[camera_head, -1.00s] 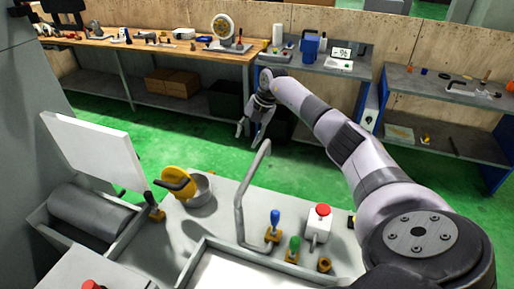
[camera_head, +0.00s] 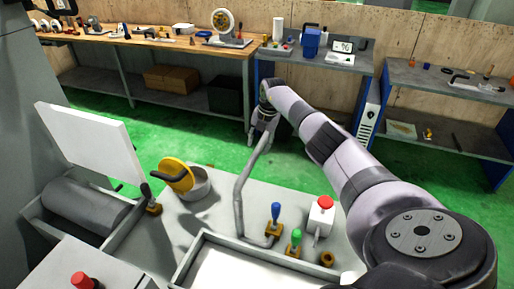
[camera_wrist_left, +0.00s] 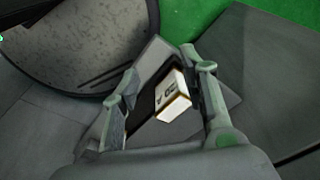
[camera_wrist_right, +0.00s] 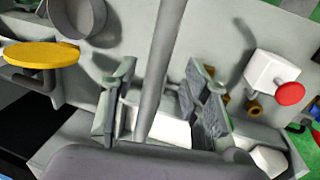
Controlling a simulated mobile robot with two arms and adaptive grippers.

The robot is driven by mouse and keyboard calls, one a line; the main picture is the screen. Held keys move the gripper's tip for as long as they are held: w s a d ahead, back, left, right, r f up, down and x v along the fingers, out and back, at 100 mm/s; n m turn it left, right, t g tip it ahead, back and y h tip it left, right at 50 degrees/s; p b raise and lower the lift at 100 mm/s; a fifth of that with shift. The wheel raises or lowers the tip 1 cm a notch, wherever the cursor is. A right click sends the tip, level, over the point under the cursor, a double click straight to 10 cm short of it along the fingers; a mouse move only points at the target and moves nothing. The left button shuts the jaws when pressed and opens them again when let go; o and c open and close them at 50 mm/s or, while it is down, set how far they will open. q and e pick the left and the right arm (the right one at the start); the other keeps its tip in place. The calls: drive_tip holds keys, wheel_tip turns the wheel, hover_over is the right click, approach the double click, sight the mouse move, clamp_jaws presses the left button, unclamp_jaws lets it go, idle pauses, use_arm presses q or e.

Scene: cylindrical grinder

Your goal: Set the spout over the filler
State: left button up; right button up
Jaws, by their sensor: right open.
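The spout is a bent grey pipe (camera_head: 240,200) rising from the machine top, with its upper end slanting up to the right. The filler, a round grey cup (camera_head: 200,185) with a tilted yellow lid (camera_head: 176,173), stands to the left of the spout. My right gripper (camera_head: 262,138) is at the upper end of the spout. In the right wrist view the pipe (camera_wrist_right: 163,60) runs between its open fingers; contact cannot be told. The left gripper shows only in the left wrist view (camera_wrist_left: 165,85), its fingers apart. A small white-labelled block (camera_wrist_left: 173,95) appears between them, with a gap on the left.
Right of the spout stand a blue-topped lever (camera_head: 276,218), a green-topped lever (camera_head: 295,240) and a white box with a red button (camera_head: 321,212). A white panel (camera_head: 90,145) stands at left. Workbenches line the far wall beyond the green floor.

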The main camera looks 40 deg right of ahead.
sight(257, 151)
use_arm(q)
wheel_tip(257, 151, down, 4)
drive_tip(key=shift+w+r+b, duration=0.1)
drive_tip(key=shift+r+b, duration=0.05)
drive_tip(key=shift+b, duration=1.1)
use_arm(e)
drive_tip(key=f, duration=0.3)
drive_tip(key=shift+w+a+f, duration=0.15)
drive_tip(key=shift+w+f, duration=0.1)
drive_tip(key=shift+w, duration=0.05)
use_arm(q)
drive_tip(key=shift+w+d+f+b, duration=0.1)
drive_tip(key=shift+d+f+b, duration=0.05)
drive_tip(key=shift+f+b, duration=0.2)
use_arm(e)
drive_tip(key=shift+w+f, duration=0.1)
drive_tip(key=shift+f, duration=0.15)
use_arm(q)
drive_tip(key=shift+r, duration=0.1)
use_arm(e)
drive_tip(key=shift+c, duration=0.2)
clamp_jaws()
